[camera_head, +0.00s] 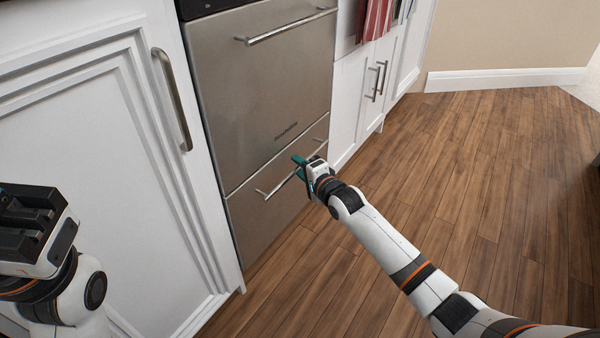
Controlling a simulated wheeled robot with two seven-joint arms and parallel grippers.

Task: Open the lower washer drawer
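The lower washer drawer (258,226) is a stainless steel front below the taller upper drawer (255,90). It looks flush with the upper front. Its bar handle (276,188) runs across near its top. My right gripper (299,166) is at the right part of this handle, with its teal fingertips pointing at it.
A white cabinet door (85,160) with a metal handle (172,100) stands left of the washer. White cabinets (362,95) with a hanging red striped towel (375,20) are to the right. The wooden floor (450,170) in front is clear.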

